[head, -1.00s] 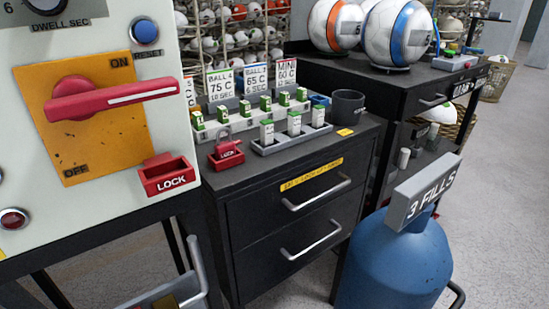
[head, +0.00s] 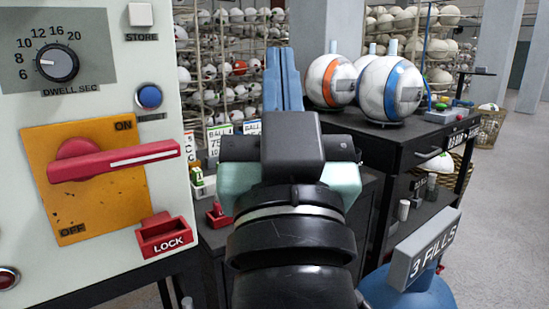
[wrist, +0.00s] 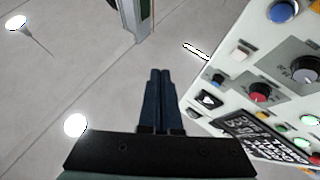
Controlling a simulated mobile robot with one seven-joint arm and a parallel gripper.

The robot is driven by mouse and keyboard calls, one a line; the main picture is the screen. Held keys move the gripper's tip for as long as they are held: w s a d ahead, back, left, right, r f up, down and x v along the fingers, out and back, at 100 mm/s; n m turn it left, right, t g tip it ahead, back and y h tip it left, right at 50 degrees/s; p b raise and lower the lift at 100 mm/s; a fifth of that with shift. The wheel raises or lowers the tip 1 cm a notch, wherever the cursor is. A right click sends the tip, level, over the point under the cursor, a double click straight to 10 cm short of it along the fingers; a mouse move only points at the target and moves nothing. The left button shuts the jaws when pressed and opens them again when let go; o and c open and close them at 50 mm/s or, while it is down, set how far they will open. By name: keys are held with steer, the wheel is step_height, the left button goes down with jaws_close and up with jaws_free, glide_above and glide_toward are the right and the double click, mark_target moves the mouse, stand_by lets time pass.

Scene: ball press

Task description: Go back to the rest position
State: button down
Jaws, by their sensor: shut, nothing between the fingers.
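My gripper (head: 283,82) is raised in the middle of the head view, its two blue fingers together and pointing up. Nothing is between them. My wrist and arm hide much of the black drawer cabinet behind. In the wrist view my gripper (wrist: 161,75) is also shut and empty, above the grey floor and to the left of a tilted control panel (wrist: 228,68).
At left in the head view stands the white panel with a red switch handle (head: 115,160) and a red lock box (head: 165,235). At right are large balls (head: 393,90) on a black bench (head: 405,142) and a blue tank (head: 425,290). Ball racks stand behind.

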steer(key=s+r+t, duration=0.2)
steer(key=s+r, duration=0.3)
steer(key=s, duration=0.1)
step_height(320, 180, up, 27)
steer(key=p, duration=2.8)
steer(key=shift+a+r+h, duration=0.15)
steer(key=shift+a+h, duration=0.15)
steer(key=shift+h, duration=0.1)
